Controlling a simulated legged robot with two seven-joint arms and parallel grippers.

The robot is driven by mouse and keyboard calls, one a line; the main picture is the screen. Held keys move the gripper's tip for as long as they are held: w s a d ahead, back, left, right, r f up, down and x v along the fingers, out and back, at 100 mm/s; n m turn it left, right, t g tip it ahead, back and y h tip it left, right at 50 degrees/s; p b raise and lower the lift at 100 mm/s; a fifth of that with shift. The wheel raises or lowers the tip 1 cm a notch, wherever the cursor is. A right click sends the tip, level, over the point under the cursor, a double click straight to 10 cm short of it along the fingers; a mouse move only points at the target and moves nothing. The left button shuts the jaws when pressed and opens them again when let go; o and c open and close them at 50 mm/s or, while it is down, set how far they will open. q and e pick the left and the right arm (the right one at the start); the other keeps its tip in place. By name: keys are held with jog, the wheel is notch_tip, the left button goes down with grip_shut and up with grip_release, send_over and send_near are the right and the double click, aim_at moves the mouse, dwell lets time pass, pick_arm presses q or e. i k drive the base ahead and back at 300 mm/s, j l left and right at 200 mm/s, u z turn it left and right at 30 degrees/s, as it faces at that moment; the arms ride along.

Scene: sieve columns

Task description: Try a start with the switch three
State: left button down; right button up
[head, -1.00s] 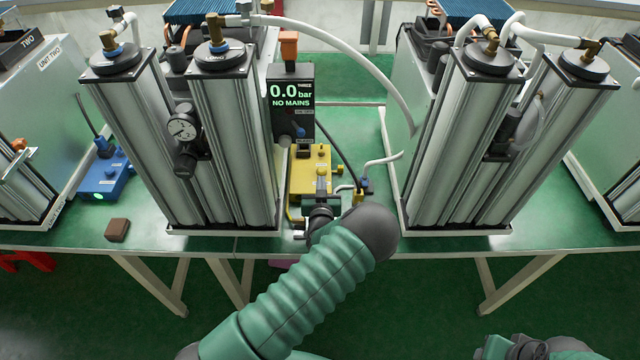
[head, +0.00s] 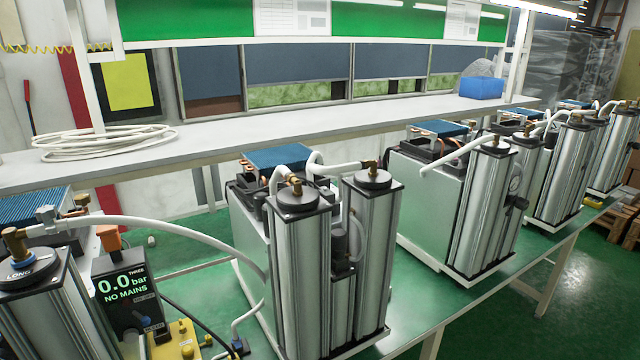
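The dark panel marked THREE (head: 124,287) stands at the lower left of the head view. Its green display reads 0.0 bar and NO MAINS. A small blue part (head: 142,319), perhaps the switch, sits low on the panel's face; its setting is too small to tell. An orange block (head: 108,237) is on top of the panel. A yellow box (head: 180,343) is beside the panel at the bottom edge, partly cut off. Neither of my grippers is in view.
Silver twin columns (head: 300,265) on the green bench (head: 440,300) stand right of the panel, with more units further right. A white hose (head: 175,224) arches from the left columns. A white shelf (head: 300,125) runs behind, bearing a coiled cable (head: 100,141) and blue bin (head: 481,87).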

aim_at(145, 321)
jog(key=u, duration=0.35)
jog(key=k+j+u, duration=0.1)
jog(key=u, duration=0.25)
jog(key=j+u, duration=0.15)
jog(key=u, duration=0.2)
jog(key=k, duration=0.05)
